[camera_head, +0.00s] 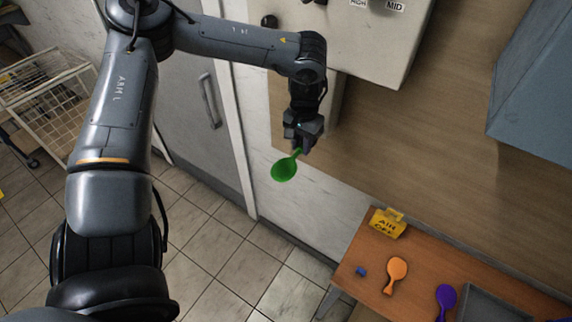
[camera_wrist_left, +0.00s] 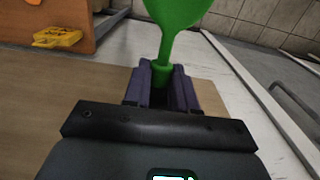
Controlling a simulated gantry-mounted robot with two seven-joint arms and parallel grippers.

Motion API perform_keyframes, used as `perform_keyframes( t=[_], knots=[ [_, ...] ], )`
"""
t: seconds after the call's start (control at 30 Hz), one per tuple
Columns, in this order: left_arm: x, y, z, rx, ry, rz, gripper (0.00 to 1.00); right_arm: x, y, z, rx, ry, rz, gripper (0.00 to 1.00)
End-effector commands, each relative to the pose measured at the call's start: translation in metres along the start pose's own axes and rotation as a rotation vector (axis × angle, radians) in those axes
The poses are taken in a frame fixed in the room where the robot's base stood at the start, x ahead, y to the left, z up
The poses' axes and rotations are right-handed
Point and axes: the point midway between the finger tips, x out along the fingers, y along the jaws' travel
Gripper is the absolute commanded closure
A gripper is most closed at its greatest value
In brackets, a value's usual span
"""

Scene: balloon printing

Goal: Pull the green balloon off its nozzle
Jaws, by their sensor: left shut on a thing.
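The green balloon (camera_head: 285,169) is flat and limp, with a round body and a narrow neck. My left gripper (camera_head: 300,148) is shut on its neck, and the body hangs out to the lower left. In the left wrist view the balloon (camera_wrist_left: 180,12) sticks out beyond the left gripper's fingertips (camera_wrist_left: 165,85), its neck between them. The balloon is in the air in front of the wall, below the pale machine (camera_head: 365,40). No nozzle shows touching the balloon. My right gripper is not in view.
A brown table (camera_head: 418,262) at the lower right holds a yellow "AIR OFF" sign (camera_head: 388,223), an orange balloon (camera_head: 396,270), a purple balloon (camera_head: 446,297), a small blue piece (camera_head: 361,271) and a grey tray (camera_head: 490,305). A white wire rack (camera_head: 50,95) stands left. Tiled floor is open below.

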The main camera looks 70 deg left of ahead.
Motion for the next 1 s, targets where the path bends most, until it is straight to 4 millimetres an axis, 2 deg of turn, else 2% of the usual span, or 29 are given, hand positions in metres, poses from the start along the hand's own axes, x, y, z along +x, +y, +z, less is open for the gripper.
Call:
perform_keyframes(
  t=[0.57, 1.0],
  knots=[
    [-0.002, 0.0, 0.012, 0.0, 0.001, 0.0, 0.98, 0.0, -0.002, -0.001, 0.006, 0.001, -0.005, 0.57],
    [-0.043, 0.0, 0.011, 0.0, 0.003, 0.0, 0.98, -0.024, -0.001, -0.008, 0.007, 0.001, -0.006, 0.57]
  ],
)
